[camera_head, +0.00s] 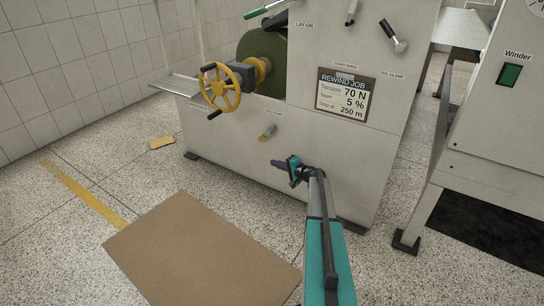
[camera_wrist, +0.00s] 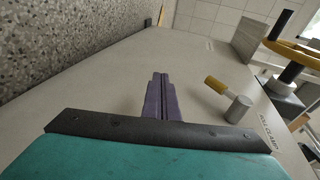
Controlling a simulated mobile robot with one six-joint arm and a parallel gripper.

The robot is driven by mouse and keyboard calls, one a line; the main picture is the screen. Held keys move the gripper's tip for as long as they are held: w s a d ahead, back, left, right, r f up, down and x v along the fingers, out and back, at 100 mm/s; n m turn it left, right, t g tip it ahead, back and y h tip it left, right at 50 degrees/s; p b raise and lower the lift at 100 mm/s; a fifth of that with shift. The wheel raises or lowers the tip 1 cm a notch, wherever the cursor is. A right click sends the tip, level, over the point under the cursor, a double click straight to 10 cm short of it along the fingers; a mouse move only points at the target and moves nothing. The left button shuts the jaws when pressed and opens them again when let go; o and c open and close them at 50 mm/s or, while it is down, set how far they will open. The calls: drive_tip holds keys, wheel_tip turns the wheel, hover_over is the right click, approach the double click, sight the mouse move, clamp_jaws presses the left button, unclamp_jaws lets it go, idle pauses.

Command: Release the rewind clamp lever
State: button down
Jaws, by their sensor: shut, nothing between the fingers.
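A small lever with a yellow handle (camera_head: 267,133) sticks out of the grey machine's lower front panel. The label above it is too small to read here. In the wrist view, the yellow handle (camera_wrist: 215,85) is joined to a round grey hub, with a partly readable label ending in "CLAMP" beside it. My gripper (camera_head: 278,164) is in front of the panel, below and slightly right of the lever. Its purple fingers (camera_wrist: 161,98) are together and empty, left of the lever in the wrist view, and do not touch it.
A yellow handwheel (camera_head: 221,88) juts out above left of the lever. A black-handled lever (camera_head: 393,36) sits near the "TAIL CLAMP" label, and a green-handled lever (camera_head: 268,9) near "LAY-ON". A brown sheet (camera_head: 200,250) lies on the floor. The floor at left is mostly clear.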

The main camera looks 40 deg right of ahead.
drive_tip(key=shift+s+d+f+p, duration=0.2)
drive_tip(key=shift+s+f+p, duration=0.1)
drive_tip(key=shift+s+f, duration=0.85)
drive_tip(key=shift+r, duration=0.2)
